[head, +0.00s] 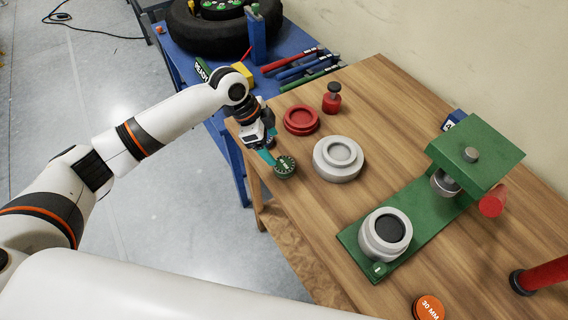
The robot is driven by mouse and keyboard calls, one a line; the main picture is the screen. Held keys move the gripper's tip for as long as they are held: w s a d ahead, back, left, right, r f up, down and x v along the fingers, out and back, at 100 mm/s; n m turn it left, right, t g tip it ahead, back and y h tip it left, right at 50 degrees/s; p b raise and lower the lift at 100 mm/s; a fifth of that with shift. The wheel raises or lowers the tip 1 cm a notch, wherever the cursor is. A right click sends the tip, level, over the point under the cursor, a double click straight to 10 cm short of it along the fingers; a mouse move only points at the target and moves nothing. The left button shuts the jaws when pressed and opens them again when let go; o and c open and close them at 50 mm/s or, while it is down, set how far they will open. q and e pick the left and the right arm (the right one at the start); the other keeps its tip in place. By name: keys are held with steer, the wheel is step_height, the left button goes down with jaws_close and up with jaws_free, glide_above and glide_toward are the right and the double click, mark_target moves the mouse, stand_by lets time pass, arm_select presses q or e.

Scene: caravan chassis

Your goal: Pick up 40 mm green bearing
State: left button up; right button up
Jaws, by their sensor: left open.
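The green bearing (285,167), a small dark green round piece with light lettering on top, sits at the left edge area of the wooden table. My left gripper (268,156) is right beside it on its upper left, with teal fingers reaching toward it. The jaws are open. I cannot tell whether a fingertip touches the bearing, and the fingers are partly hidden by the gripper body. My right gripper is not in view.
A grey ringed disc (338,158) stands just right of the bearing, and a red ring (301,120) lies behind. A green press (470,155) with a grey cup (385,234) stands right. An orange 30 mm bearing (429,308) lies at front. A blue bench (190,60) adjoins.

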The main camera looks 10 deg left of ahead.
mark_target(284, 163)
arm_select(q)
steer(key=x, duration=0.3)
steer(key=shift+p, duration=0.35)
steer(key=p+x, duration=0.2)
steer(key=x, duration=0.2)
steer(key=shift+s+f, duration=0.1)
steer(key=shift+d+f, duration=0.25)
steer(key=shift+f, duration=0.35)
steer(key=c, duration=1.2)
steer(key=shift+r, duration=0.1)
